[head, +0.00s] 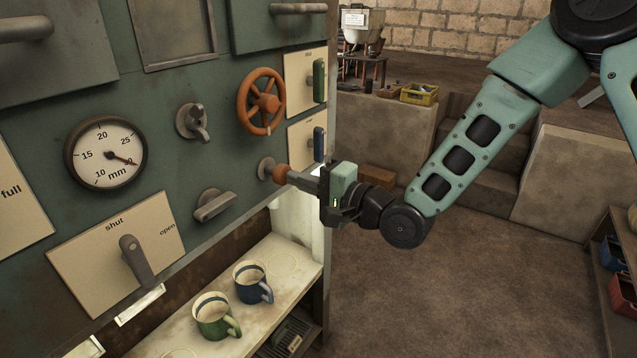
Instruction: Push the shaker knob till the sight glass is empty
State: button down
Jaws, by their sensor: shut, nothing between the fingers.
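The round orange-brown knob (281,173) sticks out from a grey round mount near the right edge of the green panel (165,95); I take it to be the shaker knob. My gripper (293,176) is shut and empty, held level, with its fingertips at the outer face of the knob. They look to be touching it, but a small gap cannot be ruled out. How far the knob is pressed in cannot be told. I cannot make out a sight glass for certain; a pale, bright upright shape (311,212) shows below my gripper, partly hidden by it.
An orange handwheel (262,102) is just above the knob. A grey handle (214,205) is at lower left of it. A dial (106,153), a lever plate (85,262) and green (211,318) and blue (254,283) mugs on a shelf are nearby.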

aim_at(282, 175)
jog(key=shift+w+a, duration=0.15)
jog(key=shift+a, duration=0.05)
jog(key=x, duration=0.2)
jog(key=shift+w+a, duration=0.2)
jog(key=shift+r, duration=0.1)
dwell(0.4)
